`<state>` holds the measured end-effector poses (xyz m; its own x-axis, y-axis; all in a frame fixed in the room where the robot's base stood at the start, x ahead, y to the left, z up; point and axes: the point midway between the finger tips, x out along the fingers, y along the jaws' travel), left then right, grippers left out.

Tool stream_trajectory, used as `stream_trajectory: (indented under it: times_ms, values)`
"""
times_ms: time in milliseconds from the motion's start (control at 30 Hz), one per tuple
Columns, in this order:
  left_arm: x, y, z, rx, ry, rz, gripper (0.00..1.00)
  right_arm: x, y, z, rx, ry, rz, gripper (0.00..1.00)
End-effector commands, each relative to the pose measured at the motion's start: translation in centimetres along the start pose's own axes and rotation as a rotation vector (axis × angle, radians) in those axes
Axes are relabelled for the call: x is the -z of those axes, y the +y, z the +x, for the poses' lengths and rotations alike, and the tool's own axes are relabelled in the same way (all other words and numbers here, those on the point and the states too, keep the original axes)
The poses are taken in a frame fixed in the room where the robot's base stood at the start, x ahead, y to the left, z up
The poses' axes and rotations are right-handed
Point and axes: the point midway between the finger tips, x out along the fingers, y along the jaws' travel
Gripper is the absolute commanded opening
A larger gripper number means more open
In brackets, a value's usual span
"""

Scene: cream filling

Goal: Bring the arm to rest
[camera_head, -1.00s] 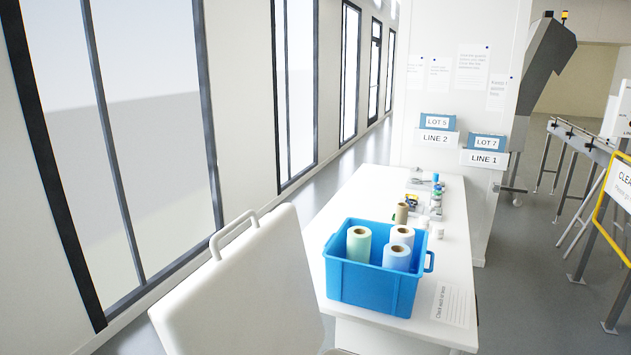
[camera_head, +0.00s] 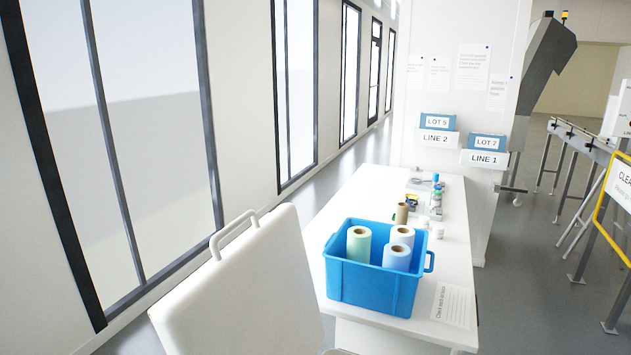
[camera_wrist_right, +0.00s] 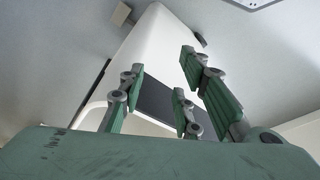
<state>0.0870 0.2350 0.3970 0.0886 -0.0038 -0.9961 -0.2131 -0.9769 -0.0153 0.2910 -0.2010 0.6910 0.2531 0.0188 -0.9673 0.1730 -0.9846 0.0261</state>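My right gripper (camera_wrist_right: 165,98) shows in the right wrist view. Its green fingers are spread apart with nothing between them. Behind the fingers is a white rounded body with a dark panel, and a pale grey surface around it. Neither gripper and neither arm shows in the head view, so my left gripper is out of sight.
A white table (camera_head: 375,190) holds a blue crate (camera_head: 365,287) with several rolls in it. Small items stand behind the crate. A white panel with a handle (camera_head: 240,285) fills the front left. Conveyor legs and a yellow frame (camera_head: 600,225) stand at right. Floor shows between.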

Motion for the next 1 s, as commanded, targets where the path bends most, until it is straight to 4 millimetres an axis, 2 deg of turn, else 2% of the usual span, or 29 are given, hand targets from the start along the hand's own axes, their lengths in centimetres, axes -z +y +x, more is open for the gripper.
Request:
stream_trajectory:
  times_ms: [33, 200, 367, 500, 633, 800, 900, 1000]
  values:
    - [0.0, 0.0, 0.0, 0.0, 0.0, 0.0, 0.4, -0.9, -0.1, 2.3, 0.002, -0.017, -0.002, 0.31]
    - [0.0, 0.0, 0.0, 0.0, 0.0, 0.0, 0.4, -4.5, -0.5, 9.3, 0.006, -0.048, -0.009, 0.31]
    - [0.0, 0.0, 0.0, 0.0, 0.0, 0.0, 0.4, -9.3, -0.7, 15.0, 0.01, -0.08, -0.015, 0.31]
    - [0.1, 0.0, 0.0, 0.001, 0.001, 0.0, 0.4, -14.2, -1.0, 18.8, 0.013, -0.106, -0.022, 0.31]
    - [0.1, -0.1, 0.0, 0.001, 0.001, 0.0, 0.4, -19.0, -1.1, 21.3, 0.015, -0.13, -0.028, 0.31]
    - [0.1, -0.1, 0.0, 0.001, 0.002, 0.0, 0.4, -24.2, -1.0, 22.9, 0.017, -0.153, -0.034, 0.31]
    - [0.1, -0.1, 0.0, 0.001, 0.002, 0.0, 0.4, -26.0, -1.0, 23.1, 0.017, -0.16, -0.037, 0.31]
    - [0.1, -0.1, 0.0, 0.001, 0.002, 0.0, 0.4, -27.0, -1.0, 23.2, 0.017, -0.164, -0.038, 0.31]
